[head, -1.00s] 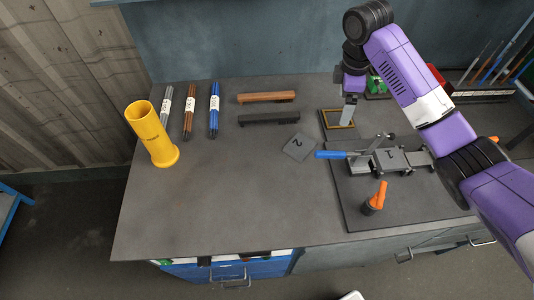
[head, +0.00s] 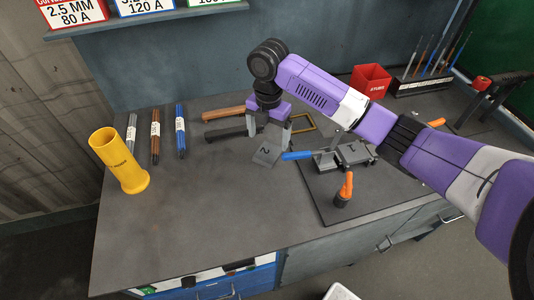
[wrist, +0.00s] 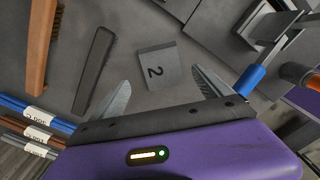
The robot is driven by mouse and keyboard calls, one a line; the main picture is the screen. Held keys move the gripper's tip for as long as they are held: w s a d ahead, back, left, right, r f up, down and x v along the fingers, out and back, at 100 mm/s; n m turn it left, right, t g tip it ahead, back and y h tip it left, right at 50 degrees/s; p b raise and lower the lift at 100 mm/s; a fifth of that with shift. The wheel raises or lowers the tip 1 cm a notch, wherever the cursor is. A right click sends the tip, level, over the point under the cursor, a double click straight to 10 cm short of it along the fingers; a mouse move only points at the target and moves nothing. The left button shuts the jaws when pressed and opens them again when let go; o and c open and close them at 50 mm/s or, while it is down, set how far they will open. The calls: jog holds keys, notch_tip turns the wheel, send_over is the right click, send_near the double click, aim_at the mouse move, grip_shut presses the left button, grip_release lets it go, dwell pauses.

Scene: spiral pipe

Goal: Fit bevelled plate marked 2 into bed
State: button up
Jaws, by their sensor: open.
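The grey bevelled plate marked 2 (head: 268,153) lies flat on the bench; it also shows in the wrist view (wrist: 160,66). My gripper (head: 267,130) is open and empty above it. In the wrist view my gripper's fingers (wrist: 162,88) stand apart, with the plate seen between and beyond them. The bed (head: 345,155) is a grey metal fixture on a dark base plate (head: 325,195), right of the plate. It holds a block marked 1 and has a blue-handled clamp (head: 297,156); part of it shows at the upper right of the wrist view.
A wooden-handled brush (head: 223,113) and a dark bar (head: 228,134) lie left of my gripper. An orange-handled clamp (head: 345,188) rises from the base plate. The front left bench is clear.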

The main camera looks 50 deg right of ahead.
aim_at(269, 151)
jog(key=shift+s+f+p, duration=0.15)
jog(key=shift+f+p, duration=0.55)
jog(key=shift+f, duration=2.1)
jog(key=shift+d+r, duration=0.1)
grip_shut()
